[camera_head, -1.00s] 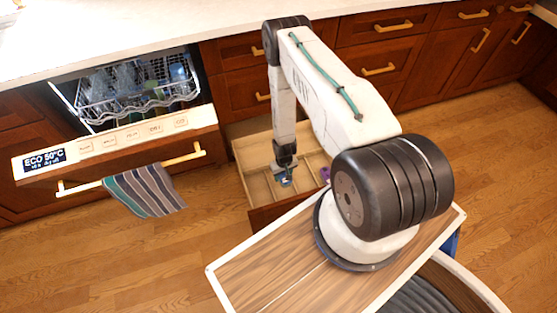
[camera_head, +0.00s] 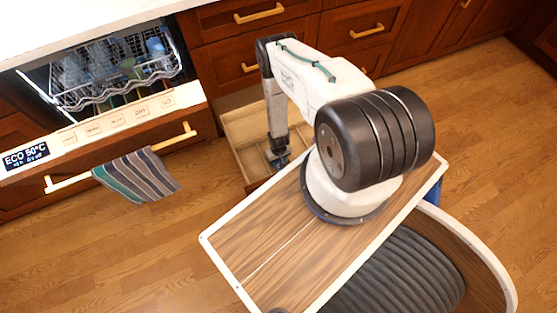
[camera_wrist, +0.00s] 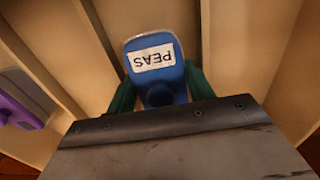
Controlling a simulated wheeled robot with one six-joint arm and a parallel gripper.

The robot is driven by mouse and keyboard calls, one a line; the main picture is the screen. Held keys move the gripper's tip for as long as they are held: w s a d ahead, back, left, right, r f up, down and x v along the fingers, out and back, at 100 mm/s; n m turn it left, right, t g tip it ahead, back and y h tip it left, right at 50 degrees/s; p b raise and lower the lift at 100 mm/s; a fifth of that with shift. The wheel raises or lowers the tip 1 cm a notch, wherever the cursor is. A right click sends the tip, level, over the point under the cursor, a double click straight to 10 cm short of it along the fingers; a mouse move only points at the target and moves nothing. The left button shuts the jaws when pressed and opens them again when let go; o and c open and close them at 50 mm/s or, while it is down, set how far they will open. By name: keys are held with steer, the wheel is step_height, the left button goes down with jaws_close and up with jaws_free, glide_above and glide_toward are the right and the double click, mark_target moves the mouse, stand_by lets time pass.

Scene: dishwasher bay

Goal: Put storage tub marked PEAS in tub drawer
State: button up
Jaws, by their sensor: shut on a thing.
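The storage tub marked PEAS (camera_wrist: 158,65) is blue with a white label, seen upside down in the wrist view. My gripper (camera_wrist: 155,95) is shut on it, with a green finger on each side. The tub is over or within a compartment of the open tub drawer (camera_wrist: 240,40); I cannot tell whether it touches the bottom. In the head view the drawer (camera_head: 238,123) stands open below the counter, and my gripper (camera_head: 278,160) is low inside it. My arm and base hide part of the drawer there.
A purple tub (camera_wrist: 18,112) lies in the drawer at the left of the wrist view. Wooden dividers split the drawer. The dishwasher (camera_head: 100,125) is open at left, with a loaded rack (camera_head: 115,90) and a striped towel (camera_head: 138,176) on its handle.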

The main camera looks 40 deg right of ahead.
steer(key=shift+f, duration=0.15)
steer(key=o, duration=1.2)
